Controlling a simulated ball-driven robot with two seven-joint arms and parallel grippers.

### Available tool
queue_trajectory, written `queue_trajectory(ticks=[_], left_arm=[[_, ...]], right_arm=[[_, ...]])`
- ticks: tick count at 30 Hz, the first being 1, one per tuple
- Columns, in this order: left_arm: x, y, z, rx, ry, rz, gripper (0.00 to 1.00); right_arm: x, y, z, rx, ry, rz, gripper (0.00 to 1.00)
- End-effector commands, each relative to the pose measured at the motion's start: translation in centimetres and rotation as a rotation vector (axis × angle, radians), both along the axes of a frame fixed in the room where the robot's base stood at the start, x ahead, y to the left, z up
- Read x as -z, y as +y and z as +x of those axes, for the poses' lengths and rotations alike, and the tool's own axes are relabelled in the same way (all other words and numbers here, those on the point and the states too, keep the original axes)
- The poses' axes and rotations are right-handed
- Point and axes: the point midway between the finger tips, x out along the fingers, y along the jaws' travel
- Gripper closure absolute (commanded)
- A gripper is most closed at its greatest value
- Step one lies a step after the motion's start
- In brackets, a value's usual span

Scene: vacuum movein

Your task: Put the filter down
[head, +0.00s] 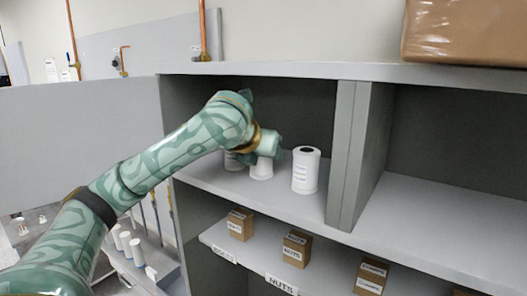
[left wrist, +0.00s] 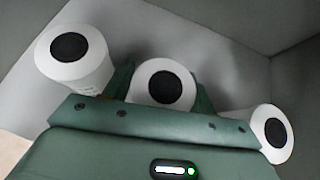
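My left gripper (head: 267,148) reaches into the upper left shelf compartment. In the left wrist view its two fingers (left wrist: 163,92) stand on either side of a white cylindrical filter (left wrist: 163,80) with a dark round top, apparently closed against it. In the head view this filter (head: 261,171) is upright below the gripper, its base at or very near the shelf surface. A second white filter (head: 306,172) stands upright to its right, apart from it. A third filter (head: 233,162) is partly hidden behind the gripper. My right gripper is not in view.
The grey shelf unit has a vertical divider (head: 346,158) right of the filters. The right compartment (head: 440,215) is empty. Small labelled boxes (head: 296,249) stand on the lower shelf. A large brown box (head: 466,35) sits on top. White cylinders (head: 137,251) stand lower left.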

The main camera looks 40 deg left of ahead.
Motion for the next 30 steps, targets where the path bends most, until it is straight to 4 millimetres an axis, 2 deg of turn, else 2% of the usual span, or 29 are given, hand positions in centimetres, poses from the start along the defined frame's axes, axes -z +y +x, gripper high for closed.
queue_trajectory(ticks=[10, 13, 16, 24, 27, 30], left_arm=[[-0.5, 0.0, 0.0, -0.001, -0.001, 0.000, 0.43], [-1.2, -0.3, -1.0, -0.001, -0.005, 0.002, 0.43], [-2.4, -0.8, -2.8, 0.000, -0.006, 0.004, 0.43], [-2.1, -3.0, -9.7, -0.001, -0.003, 0.005, 0.43], [-2.2, -3.6, -11.6, -0.001, -0.002, 0.004, 0.43], [-1.9, -4.1, -12.9, 0.000, -0.004, 0.001, 0.43]], right_arm=[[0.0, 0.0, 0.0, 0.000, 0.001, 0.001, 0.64], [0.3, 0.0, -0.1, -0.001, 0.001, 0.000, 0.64], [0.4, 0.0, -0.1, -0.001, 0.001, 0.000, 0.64], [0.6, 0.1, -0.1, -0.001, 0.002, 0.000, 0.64], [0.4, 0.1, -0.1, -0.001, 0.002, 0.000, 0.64], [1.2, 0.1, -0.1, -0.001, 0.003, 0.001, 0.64]])
